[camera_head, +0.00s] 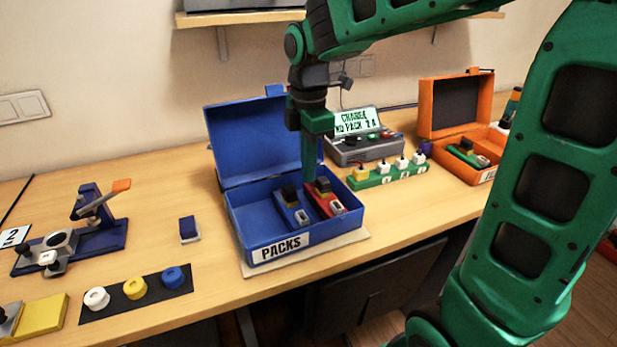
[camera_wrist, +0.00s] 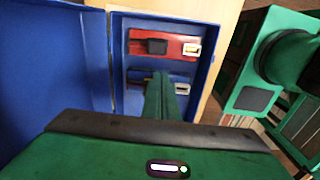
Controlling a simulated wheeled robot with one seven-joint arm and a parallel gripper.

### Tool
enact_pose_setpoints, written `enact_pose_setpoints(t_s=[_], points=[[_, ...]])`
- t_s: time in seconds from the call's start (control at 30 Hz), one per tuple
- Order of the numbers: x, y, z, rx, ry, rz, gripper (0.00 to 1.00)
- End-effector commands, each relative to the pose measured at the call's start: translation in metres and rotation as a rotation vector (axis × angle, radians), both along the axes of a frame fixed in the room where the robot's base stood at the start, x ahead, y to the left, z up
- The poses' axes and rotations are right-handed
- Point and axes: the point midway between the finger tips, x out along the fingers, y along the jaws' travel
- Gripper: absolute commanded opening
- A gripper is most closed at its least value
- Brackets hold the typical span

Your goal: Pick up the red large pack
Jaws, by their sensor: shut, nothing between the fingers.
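The red large pack (camera_head: 330,202) lies in the right part of the open blue box (camera_head: 232,219) labelled PACKS, beside a blue pack (camera_head: 289,211). It has a dark block on top and a pale end piece. In the wrist view the red pack (camera_wrist: 178,37) lies across the top of the box, fully visible. My gripper (camera_head: 309,180) points down over the box, its fingers shut and empty. In the wrist view my fingertips (camera_wrist: 161,76) overlap the blue pack (camera_wrist: 183,86), partly hiding it, and are apart from the red pack. Their exact height over the packs is unclear.
The blue box's raised lid (camera_head: 245,140) stands behind the packs. A grey charger (camera_head: 362,150) with a lit screen and a green strip (camera_head: 388,176) of plugs stand to the right. An open orange case (camera_head: 478,176) is farther right.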

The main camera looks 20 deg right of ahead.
Motion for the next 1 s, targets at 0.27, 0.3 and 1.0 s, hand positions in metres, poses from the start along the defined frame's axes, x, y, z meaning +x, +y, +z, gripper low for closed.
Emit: enact_pose_setpoints(t_s=[0.27, 0.3, 1.0], points=[[-0.002, -0.001, -0.048, 0.0, 0.005, -0.003, 0.0], [-0.001, -0.001, -0.054, 0.0, 0.004, -0.004, 0.0], [-0.001, -0.001, -0.085, -0.001, 0.0, -0.005, 0.0]])
